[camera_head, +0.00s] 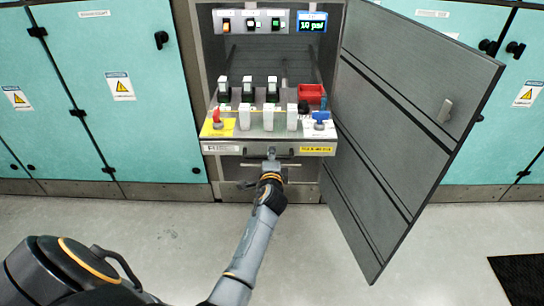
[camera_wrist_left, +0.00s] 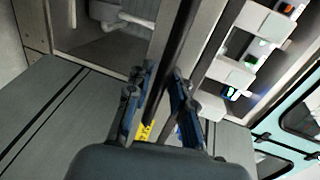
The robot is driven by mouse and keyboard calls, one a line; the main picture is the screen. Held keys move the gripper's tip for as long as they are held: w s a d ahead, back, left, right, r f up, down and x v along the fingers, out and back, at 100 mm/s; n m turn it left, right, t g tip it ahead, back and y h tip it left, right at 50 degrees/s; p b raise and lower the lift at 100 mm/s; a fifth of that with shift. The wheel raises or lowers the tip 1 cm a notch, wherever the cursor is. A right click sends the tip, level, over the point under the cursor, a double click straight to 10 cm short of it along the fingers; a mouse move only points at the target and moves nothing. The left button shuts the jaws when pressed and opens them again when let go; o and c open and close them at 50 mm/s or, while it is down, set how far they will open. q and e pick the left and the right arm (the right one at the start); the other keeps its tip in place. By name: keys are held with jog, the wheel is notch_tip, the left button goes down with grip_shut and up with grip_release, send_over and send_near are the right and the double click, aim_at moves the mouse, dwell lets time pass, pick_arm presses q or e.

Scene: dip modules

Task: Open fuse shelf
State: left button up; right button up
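The fuse shelf (camera_head: 222,149) is a grey drawer-like tray low in the open cabinet. Its labelled front overlaps the cabinet's frame, so it looks at least partly pulled out. A dark handle (camera_head: 286,152) sits at the middle of its front. My left gripper (camera_head: 271,156) reaches up from below to this handle. In the left wrist view its two blue-grey fingers (camera_wrist_left: 160,85) stand apart, with the shelf's front edge beyond and between them. Whether they press on the handle is not clear. My right gripper is not in view.
White modules (camera_head: 243,118), a red switch (camera_head: 217,115), a blue switch (camera_head: 321,114) and a red box (camera_head: 311,93) are on the shelf. The grey cabinet door (camera_head: 400,110) stands open at right. The floor (camera_head: 120,225) in front is clear.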

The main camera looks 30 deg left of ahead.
pick_arm(q)
jog(key=v, duration=0.7)
jog(key=shift+s, duration=0.25)
jog(key=shift+d, duration=0.15)
